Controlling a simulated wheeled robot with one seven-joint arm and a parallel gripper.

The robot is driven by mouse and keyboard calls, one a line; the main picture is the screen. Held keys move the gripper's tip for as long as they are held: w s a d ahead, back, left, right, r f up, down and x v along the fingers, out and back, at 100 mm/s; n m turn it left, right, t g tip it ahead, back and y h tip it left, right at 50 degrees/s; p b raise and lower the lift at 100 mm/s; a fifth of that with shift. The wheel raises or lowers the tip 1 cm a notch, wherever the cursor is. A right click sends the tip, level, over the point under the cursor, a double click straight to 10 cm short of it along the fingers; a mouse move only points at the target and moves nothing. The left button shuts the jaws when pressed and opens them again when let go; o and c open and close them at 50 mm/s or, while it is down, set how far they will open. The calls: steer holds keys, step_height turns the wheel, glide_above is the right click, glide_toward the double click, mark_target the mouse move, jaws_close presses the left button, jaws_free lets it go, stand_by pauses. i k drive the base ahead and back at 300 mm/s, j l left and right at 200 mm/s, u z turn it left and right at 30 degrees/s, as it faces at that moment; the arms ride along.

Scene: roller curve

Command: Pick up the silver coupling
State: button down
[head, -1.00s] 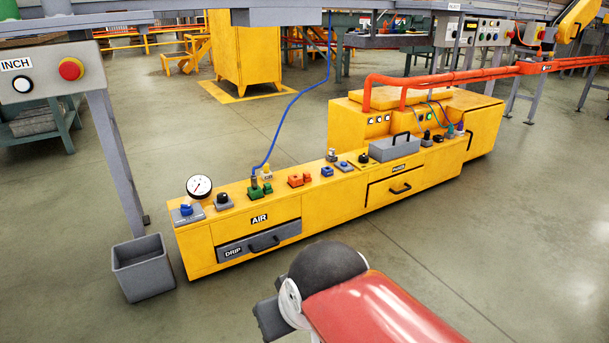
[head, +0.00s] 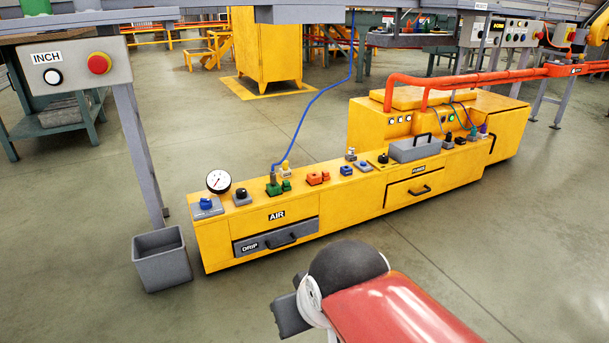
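A small silver-grey fitting (head: 350,154), which looks like the silver coupling, stands on top of the long yellow bench (head: 340,212), near its middle. It is too small to make out in detail. My red and black arm shows at the bottom of the head view, in front of the bench and well apart from the fitting. My gripper is not clearly visible in this view.
Along the bench top are a gauge (head: 219,181), a blue valve (head: 207,203), green fittings (head: 275,188), orange fittings (head: 318,177) and a grey lidded box (head: 413,149). A blue hose (head: 316,92) hangs down to it. A grey bin (head: 162,262) stands left. Floor in front is clear.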

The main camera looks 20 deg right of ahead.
mark_target(273, 175)
steer(key=i+l, duration=0.1)
steer(key=i, duration=0.75)
steer(key=i+l, duration=0.15)
steer(key=i, duration=0.7)
